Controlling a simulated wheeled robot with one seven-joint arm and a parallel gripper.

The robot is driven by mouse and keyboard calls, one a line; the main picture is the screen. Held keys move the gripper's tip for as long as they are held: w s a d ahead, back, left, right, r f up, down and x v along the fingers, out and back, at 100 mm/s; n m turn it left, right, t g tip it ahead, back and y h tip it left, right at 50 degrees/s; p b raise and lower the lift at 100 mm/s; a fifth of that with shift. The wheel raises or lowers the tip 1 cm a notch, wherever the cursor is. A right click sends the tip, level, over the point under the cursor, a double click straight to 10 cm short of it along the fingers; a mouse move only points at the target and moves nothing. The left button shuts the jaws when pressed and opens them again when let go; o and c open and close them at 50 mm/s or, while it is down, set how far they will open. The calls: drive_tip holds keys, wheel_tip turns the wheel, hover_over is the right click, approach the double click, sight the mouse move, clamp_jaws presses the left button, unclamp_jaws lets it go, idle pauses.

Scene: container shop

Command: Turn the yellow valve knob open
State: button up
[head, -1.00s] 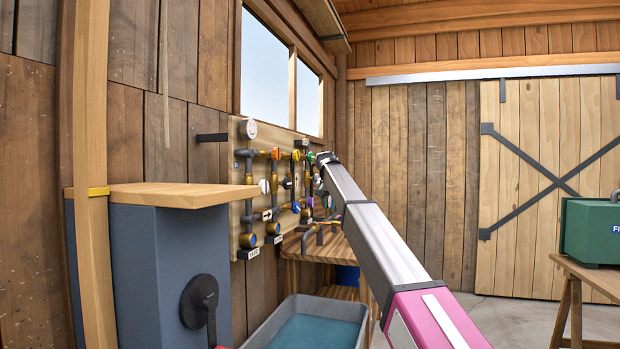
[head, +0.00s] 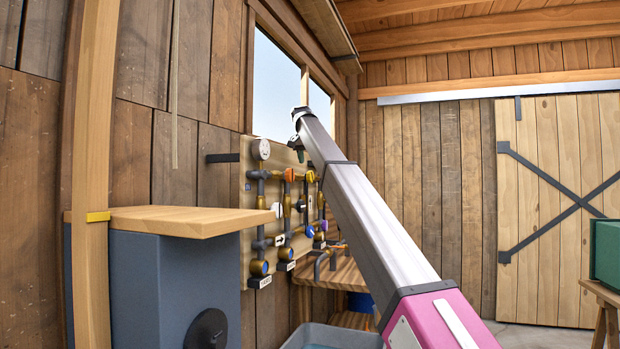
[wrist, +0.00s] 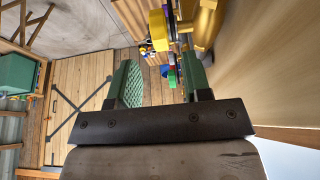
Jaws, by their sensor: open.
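My gripper is high, in front of the top edge of the board and the window. In the wrist view my gripper (wrist: 161,68) has its two green-padded fingers apart, with nothing between them.
The pipe board (head: 249,205) on the left wall carries several pipes, a gauge (head: 261,149), an orange knob (head: 288,175) and blue knobs. A grey-blue cabinet (head: 160,280) with a wooden top (head: 180,218) stands nearer. A wooden bench (head: 345,268) is below the board.

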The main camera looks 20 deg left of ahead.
sight(310, 176)
drive_tip(key=x, duration=0.8)
clamp_jaws()
